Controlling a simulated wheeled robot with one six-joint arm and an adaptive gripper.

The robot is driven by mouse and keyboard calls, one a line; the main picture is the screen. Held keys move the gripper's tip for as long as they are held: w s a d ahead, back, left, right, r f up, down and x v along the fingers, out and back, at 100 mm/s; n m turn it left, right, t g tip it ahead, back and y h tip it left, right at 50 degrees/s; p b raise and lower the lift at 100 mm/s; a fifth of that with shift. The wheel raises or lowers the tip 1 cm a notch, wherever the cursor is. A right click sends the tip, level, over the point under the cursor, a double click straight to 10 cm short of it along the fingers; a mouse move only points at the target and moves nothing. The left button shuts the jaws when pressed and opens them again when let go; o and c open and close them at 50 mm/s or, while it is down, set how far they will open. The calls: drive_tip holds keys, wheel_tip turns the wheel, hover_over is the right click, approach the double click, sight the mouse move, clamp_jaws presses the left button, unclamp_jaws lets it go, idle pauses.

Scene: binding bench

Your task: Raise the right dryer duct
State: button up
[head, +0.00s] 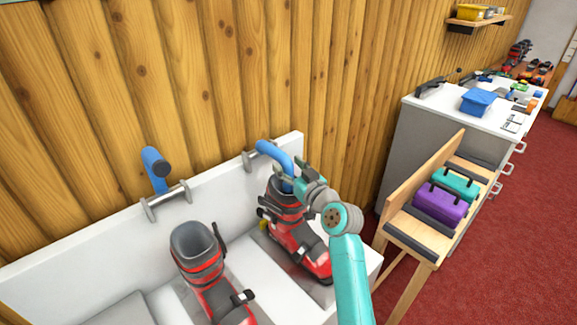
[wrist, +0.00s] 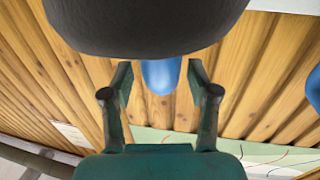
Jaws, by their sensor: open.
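The right dryer duct (head: 276,153) is a blue bent tube on a grey bracket at the back of the white dryer. In the head view it curves down toward the right boot (head: 292,235), which is red and grey. My gripper (head: 290,182) is at the duct's lower end, over the boot's top. In the wrist view the open fingers (wrist: 160,93) stand on either side of the blue duct (wrist: 160,76), with gaps visible. A dark rounded shape hides part of the duct there. Contact cannot be told.
The left duct (head: 156,168) points up on its own bracket. A second red and grey boot (head: 205,262) stands to the left. A wooden bench (head: 413,232) with purple and teal cases is at the right, before a white cabinet (head: 432,140). The plank wall is close behind.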

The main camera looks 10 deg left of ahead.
drive_tip(key=shift+w+a, duration=0.2)
clamp_jaws()
drive_tip(key=shift+r, duration=0.1)
drive_tip(key=shift+r, duration=0.1)
